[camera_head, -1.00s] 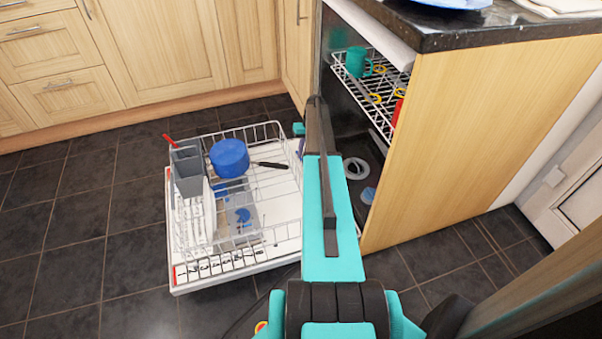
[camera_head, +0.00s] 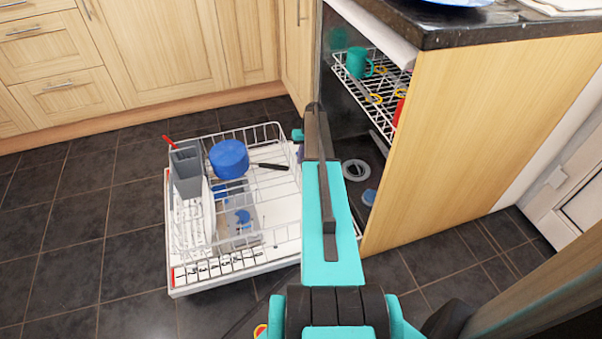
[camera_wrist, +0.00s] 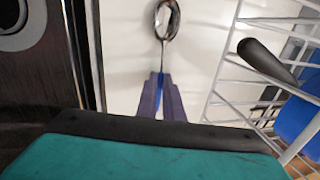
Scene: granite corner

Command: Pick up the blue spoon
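The blue spoon (camera_wrist: 166,22) shows in the wrist view, with a shiny metal bowl at the top and a blue handle running down between my fingers. It appears to lie along the white inner face of the open dishwasher door. My gripper (camera_wrist: 159,78) has its two purple fingers close together on either side of the blue handle, with little or no gap visible. The lower handle is hidden by the fingers and my wrist. In the head view my arm hides the spoon and most of the gripper.
The lower dishwasher rack (camera_head: 255,238) is left of my arm, holding a blue pot (camera_head: 229,158) with a dark handle and a grey cutlery basket (camera_head: 186,174). The upper rack (camera_head: 385,92) holds a green mug (camera_head: 358,62). A wooden side panel (camera_head: 480,130) stands to the right.

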